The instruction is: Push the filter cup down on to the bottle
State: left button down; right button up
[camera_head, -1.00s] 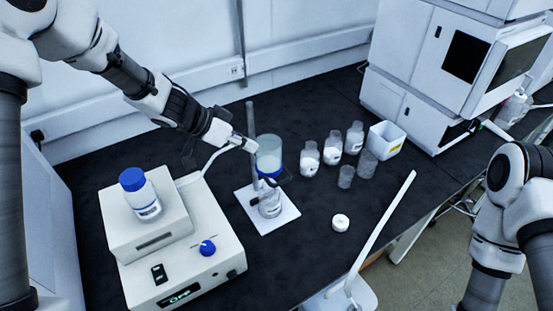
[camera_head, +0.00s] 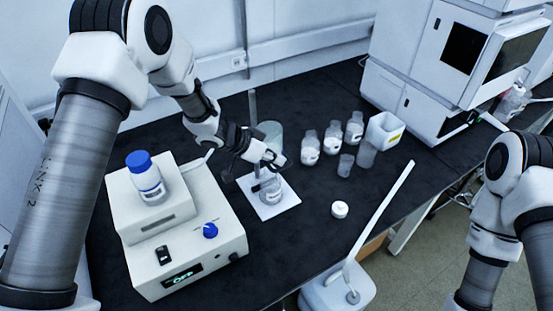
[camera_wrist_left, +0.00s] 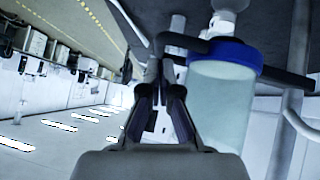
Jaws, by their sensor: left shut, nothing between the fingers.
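The filter cup (camera_head: 271,132) is a clear cylinder. In the left wrist view the cup (camera_wrist_left: 221,105) appears upside down, with a blue collar (camera_wrist_left: 226,58) at its bottle end. The clear bottle (camera_head: 270,190) stands below it on the white base (camera_head: 289,204) of a stand. My left gripper (camera_head: 274,160) is shut and empty, in front of the cup's lower part in the head view, hiding the collar there. In the left wrist view its fingers (camera_wrist_left: 162,72) are beside the cup. I cannot tell whether they touch it, or whether the cup is fully seated.
The stand's rod (camera_head: 252,105) rises behind the cup. A white stirrer unit (camera_head: 190,250) with a blue-capped bottle (camera_head: 145,178) is at left. Several bottles, clear beakers and a white box (camera_head: 385,130) stand at right. A white cap (camera_head: 340,209) lies on the black bench.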

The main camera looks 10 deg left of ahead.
pick_arm(q)
jog(key=shift+s+f, duration=0.1)
jog(key=shift+f, duration=0.2)
jog(key=shift+s, duration=0.1)
notch_tip(320, 180, down, 5)
jog(key=shift+s+f+b, duration=0.1)
jog(key=shift+b, duration=0.35)
jog(key=v, duration=1.2)
